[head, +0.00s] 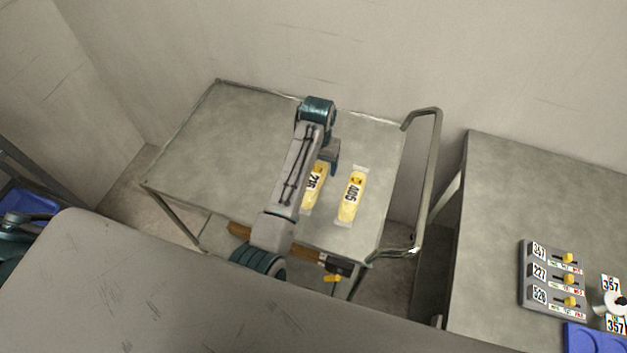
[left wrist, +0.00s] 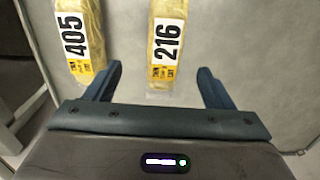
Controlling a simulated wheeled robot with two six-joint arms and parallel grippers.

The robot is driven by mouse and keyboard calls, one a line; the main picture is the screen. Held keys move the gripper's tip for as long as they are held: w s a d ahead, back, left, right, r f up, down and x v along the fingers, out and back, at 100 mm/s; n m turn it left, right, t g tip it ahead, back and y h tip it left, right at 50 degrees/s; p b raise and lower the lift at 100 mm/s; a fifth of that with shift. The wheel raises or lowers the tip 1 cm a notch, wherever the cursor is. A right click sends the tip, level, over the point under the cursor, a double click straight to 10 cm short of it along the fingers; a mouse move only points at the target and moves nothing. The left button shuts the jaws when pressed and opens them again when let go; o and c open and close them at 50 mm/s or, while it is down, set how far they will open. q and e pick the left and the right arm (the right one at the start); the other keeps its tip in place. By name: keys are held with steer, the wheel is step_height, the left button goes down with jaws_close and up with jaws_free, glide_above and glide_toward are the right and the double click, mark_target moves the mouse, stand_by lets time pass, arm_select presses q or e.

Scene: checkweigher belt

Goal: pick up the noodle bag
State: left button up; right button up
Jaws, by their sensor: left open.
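Two yellow noodle bags lie on the grey cart top (head: 240,135). The bag labelled 405 (head: 351,197) is on the right in the head view, and the bag labelled 216 (head: 313,186) is to its left, partly hidden by my left arm. In the left wrist view the 216 bag (left wrist: 166,45) lies ahead, between the lines of the open fingers, and the 405 bag (left wrist: 80,40) is at the upper left, beyond the left finger. My left gripper (left wrist: 158,82) is open and empty, over the cart near the near end of the 216 bag. My right gripper is not in view.
The cart has a raised handle (head: 436,170) at its right end. A grey table (head: 490,200) at the right carries a panel with numbered yellow switches (head: 553,277) and a blue tray (head: 590,338). The cart's left half is clear.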

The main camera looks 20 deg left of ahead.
mark_target(318, 176)
arm_select(q)
steer(key=shift+f, duration=0.95)
steer(key=shift+a+f+p, duration=0.1)
steer(key=shift+f+p, duration=0.1)
steer(key=shift+p, duration=0.15)
steer(key=f, duration=0.1)
steer(key=f+p, duration=0.1)
steer(key=f, duration=0.1)
steer(key=f+p, duration=0.1)
steer(key=shift+s+a+f, duration=0.15)
steer(key=shift+s+a, duration=0.1)
steer(key=shift+a, duration=0.05)
steer(key=shift+f, duration=0.35)
steer(key=c, duration=1.1)
steer(key=shift+c, duration=0.7)
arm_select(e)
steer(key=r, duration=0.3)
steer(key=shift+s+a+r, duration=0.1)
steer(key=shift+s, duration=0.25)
arm_select(q)
steer(key=shift+w+r, duration=0.1)
